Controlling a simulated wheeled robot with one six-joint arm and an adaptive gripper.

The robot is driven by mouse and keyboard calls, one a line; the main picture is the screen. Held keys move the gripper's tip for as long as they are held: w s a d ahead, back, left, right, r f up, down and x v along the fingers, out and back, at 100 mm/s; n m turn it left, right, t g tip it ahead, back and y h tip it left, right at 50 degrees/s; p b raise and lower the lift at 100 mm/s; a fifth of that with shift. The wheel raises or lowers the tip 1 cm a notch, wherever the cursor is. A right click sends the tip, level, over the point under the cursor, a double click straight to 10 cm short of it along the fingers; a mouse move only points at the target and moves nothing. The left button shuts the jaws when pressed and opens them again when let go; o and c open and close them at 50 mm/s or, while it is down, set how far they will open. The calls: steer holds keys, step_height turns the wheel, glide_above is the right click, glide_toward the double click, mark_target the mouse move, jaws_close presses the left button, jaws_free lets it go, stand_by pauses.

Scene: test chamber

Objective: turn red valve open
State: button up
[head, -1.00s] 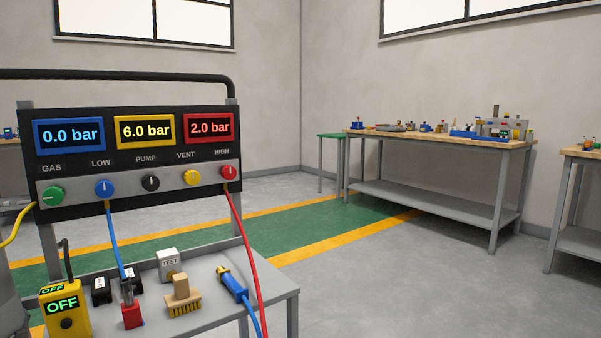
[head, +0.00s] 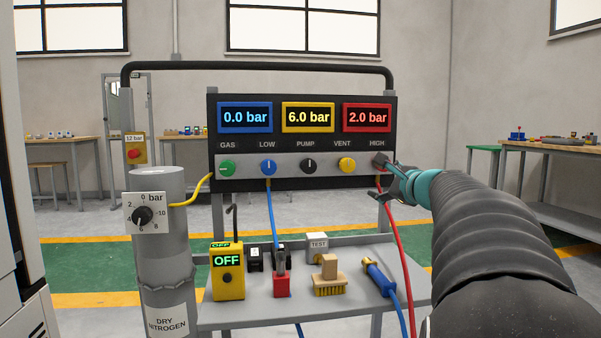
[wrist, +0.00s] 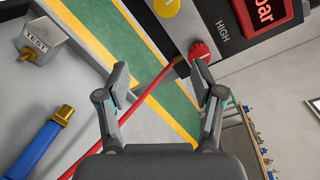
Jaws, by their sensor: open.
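The red valve (wrist: 199,50) is a round ribbed knob under the HIGH label on the gas panel (head: 302,186). In the wrist view it sits at the tip of the right finger, which seems to overlap its lower edge; it is not centred between the fingers. In the head view my gripper (head: 388,172) hides the knob. My gripper (wrist: 160,70) is open and empty, close in front of the panel's right end. I cannot tell whether a finger touches the knob. The red display (head: 367,117) above reads 2.0 bar.
A red hose (head: 392,225) hangs below the HIGH valve and crosses under my gripper in the wrist view. The yellow VENT knob (head: 347,165) is to its left.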

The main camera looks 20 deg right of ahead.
steer(key=d+r+m+h, duration=0.2)
steer(key=d+m, duration=0.1)
steer(key=d, duration=0.4)
steer(key=shift+t, duration=0.4)
steer(key=p+x, duration=0.2)
steer(key=x, duration=1.1)
steer(key=shift+d, duration=0.1)
steer(key=c, duration=1.1)
